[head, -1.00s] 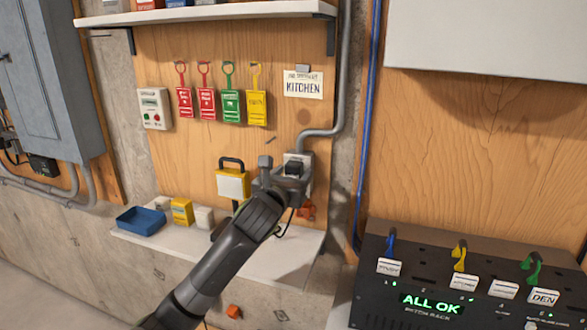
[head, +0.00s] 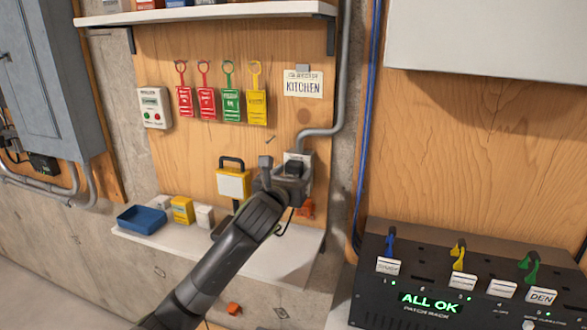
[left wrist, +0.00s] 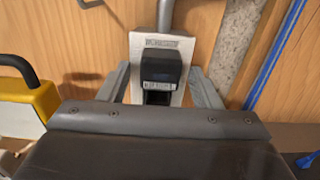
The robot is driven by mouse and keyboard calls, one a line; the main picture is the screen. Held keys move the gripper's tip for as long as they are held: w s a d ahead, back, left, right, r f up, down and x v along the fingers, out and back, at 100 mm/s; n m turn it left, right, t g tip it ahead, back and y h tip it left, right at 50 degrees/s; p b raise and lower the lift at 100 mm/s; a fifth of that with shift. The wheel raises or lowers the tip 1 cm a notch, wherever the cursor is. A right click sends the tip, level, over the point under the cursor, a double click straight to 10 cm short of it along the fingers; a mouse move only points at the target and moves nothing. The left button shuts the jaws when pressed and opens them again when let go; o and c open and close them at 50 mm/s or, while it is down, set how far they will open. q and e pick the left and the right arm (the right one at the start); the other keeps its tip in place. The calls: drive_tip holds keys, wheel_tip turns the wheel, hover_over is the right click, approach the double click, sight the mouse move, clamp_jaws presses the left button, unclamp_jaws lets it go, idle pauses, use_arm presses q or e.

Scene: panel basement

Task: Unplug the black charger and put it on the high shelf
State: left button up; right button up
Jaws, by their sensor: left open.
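The black charger (head: 294,168) sits on a white outlet plate on the plywood wall, below the grey conduit. In the left wrist view the charger (left wrist: 161,66) shows centred on the plate (left wrist: 178,97), with a small label on its lower face. My left gripper (head: 283,177) is open in front of the outlet. Its two fingers stand on either side of the charger and plate in the left wrist view, with gaps visible. The high shelf (head: 205,14) is the white board at the top left. My right gripper is not in view.
A lower ledge (head: 265,258) holds a blue tray (head: 142,219) and small boxes. A yellow-framed work lamp (head: 233,184) stands just left of my gripper. Coloured tags hang above. Several small boxes stand on the high shelf. A black patch rack (head: 440,285) is at the right.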

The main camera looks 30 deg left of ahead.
use_arm(q)
drive_tip(key=shift+c, duration=0.5)
clamp_jaws()
drive_tip(key=shift+s, duration=0.15)
drive_tip(key=shift+s+d+p, duration=0.2)
drive_tip(key=shift+s+p, duration=0.3)
drive_tip(key=shift+s, duration=0.15)
drive_tip(key=shift+p+v, duration=1.1)
drive_tip(key=shift+v, duration=1.05)
